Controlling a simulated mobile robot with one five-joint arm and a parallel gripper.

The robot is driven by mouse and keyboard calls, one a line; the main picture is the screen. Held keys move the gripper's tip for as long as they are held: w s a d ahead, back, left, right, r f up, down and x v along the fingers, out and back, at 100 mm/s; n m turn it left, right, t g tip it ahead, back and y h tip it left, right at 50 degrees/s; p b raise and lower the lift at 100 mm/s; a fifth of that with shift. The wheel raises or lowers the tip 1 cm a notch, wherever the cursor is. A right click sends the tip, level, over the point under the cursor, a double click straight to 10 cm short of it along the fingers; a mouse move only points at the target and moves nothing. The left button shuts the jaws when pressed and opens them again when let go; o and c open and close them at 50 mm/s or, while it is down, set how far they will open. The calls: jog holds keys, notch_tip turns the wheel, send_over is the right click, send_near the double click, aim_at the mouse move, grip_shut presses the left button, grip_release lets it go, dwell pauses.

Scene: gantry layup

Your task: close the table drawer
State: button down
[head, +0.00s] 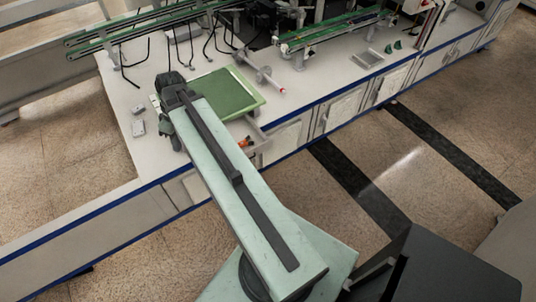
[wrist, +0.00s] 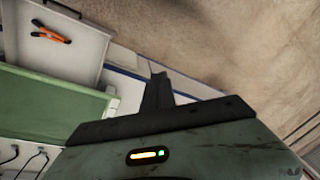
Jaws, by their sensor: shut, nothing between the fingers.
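The table drawer (head: 262,138) stands pulled out from the front of the pale workbench (head: 95,160), partly hidden behind my arm in the head view. It is a light grey open box with an orange and black hand tool (wrist: 50,34) lying in it. In the wrist view the drawer (wrist: 82,62) is at the upper left. My gripper (wrist: 158,78) is shut and empty. It appears near the bench's front edge, off to one side of the drawer and apart from it. In the head view its fingertips are hard to make out.
A green mat (head: 222,95) lies on the bench top near the drawer. Closed cabinet doors (head: 345,108) run along the bench front to the right. Small grey blocks (head: 138,127) sit at the left. The speckled floor (head: 310,185) before the drawer looks clear.

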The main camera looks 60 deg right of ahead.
jog(key=s+d+f+n+t+b, duration=0.1)
jog(key=s+d+f+b, duration=0.25)
jog(key=d, duration=0.35)
jog(key=s+d+f+n+t+y+b, duration=0.1)
jog(key=s+d+f+n+b, duration=0.1)
jog(key=d+f+b, duration=0.4)
jog(key=s+d+f+n+t+b, duration=0.1)
jog(key=s+d+f+b, duration=0.2)
jog(key=d, duration=0.5)
jog(key=s+d+f+n+t+b, duration=0.2)
jog(key=s+d+f+b, duration=0.1)
jog(key=s+d, duration=0.4)
jog(key=s+d+f+n+t+b, duration=0.1)
jog(key=s+d+f+n+b, duration=0.25)
jog(key=s+d, duration=0.4)
jog(key=b, duration=0.8)
send_near(261, 148)
jog(key=s+a+x, duration=0.1)
jog(key=x, duration=0.3)
jog(key=shift+w+d+f+m+h, duration=0.1)
jog(key=shift+w+d+m+h, duration=0.1)
jog(key=shift+w+m+h, duration=0.35)
